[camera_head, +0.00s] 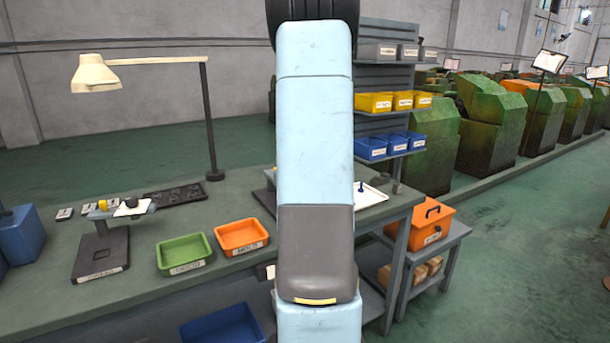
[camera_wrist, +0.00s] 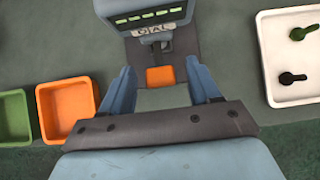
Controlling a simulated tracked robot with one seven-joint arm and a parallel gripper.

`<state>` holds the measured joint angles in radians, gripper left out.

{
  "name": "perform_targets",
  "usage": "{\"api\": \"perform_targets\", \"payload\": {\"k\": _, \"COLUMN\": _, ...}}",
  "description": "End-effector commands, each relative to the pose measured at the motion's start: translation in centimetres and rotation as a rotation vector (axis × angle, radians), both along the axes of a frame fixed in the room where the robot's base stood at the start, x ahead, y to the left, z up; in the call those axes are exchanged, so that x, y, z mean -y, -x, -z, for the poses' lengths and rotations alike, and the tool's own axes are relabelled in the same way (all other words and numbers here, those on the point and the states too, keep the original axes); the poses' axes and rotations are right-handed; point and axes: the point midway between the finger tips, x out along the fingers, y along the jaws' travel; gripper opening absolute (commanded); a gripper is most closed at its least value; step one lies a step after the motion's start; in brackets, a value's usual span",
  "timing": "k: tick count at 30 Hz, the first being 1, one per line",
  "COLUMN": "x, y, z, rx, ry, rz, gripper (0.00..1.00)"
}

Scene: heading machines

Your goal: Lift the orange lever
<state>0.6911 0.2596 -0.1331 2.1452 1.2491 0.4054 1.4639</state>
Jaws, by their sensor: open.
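The orange lever (camera_wrist: 160,77) shows in the wrist view as a small orange block at the front of a grey-blue device (camera_wrist: 155,13) with a dial label and a row of green marks. My gripper (camera_wrist: 160,67) is open, with one blue finger on each side of the lever. Gaps show between the lever and both fingers, so it is not held. I cannot tell how far the fingertips are above it.
On the bench (camera_head: 130,270) are a green tray (camera_head: 182,264), an orange tray (camera_head: 240,251) and a lamp (camera_head: 209,120). A white tray (camera_wrist: 262,60) with dark parts lies right of the device. An orange toolbox (camera_head: 425,222) stands on a lower side table.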

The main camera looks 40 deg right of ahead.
Motion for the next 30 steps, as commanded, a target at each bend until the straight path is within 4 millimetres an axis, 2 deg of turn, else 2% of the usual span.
{"api": "perform_targets", "payload": {"k": 12, "x": -1.1, "y": 4.3, "z": -5.6, "rx": 0.003, "ry": 0.001, "rz": -0.001, "gripper": 0.62}}
{"api": "perform_targets", "payload": {"k": 18, "x": -1.5, "y": 6.1, "z": -7.8, "rx": 0.002, "ry": 0.000, "rz": -0.001, "gripper": 0.62}}
{"api": "perform_targets", "payload": {"k": 24, "x": -1.7, "y": 7.1, "z": -8.9, "rx": 0.000, "ry": 0.000, "rz": 0.000, "gripper": 0.62}}
{"api": "perform_targets", "payload": {"k": 30, "x": -1.8, "y": 7.3, "z": -9.1, "rx": 0.000, "ry": -0.002, "rz": 0.001, "gripper": 0.62}}
